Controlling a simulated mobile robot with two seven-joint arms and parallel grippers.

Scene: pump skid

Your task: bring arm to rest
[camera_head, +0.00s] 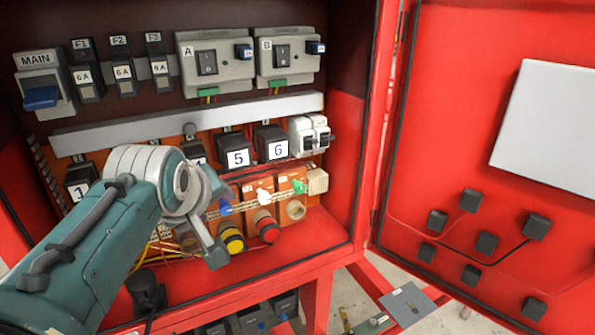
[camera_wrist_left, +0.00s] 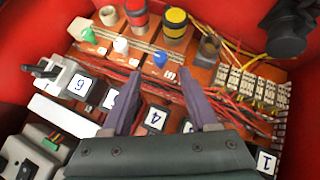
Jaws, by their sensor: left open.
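My left arm reaches in from the left of the head view to the red cabinet (camera_head: 340,200). Its gripper (camera_head: 217,228) is in front of the lower part of the panel and hides part of the relay row. In the left wrist view the left gripper (camera_wrist_left: 163,72) has its two fingers apart with nothing between them. Red wires and the orange panel show behind the fingertips; I cannot tell whether they touch anything. My right gripper is in neither view.
Relays such as number 5 (camera_head: 237,157) and number 6 (camera_head: 272,149) sit near the gripper. A yellow button (camera_head: 232,240) and a red button (camera_head: 266,226) are close below. The cabinet door (camera_head: 470,140) stands open at right. Loose wires hang at lower left.

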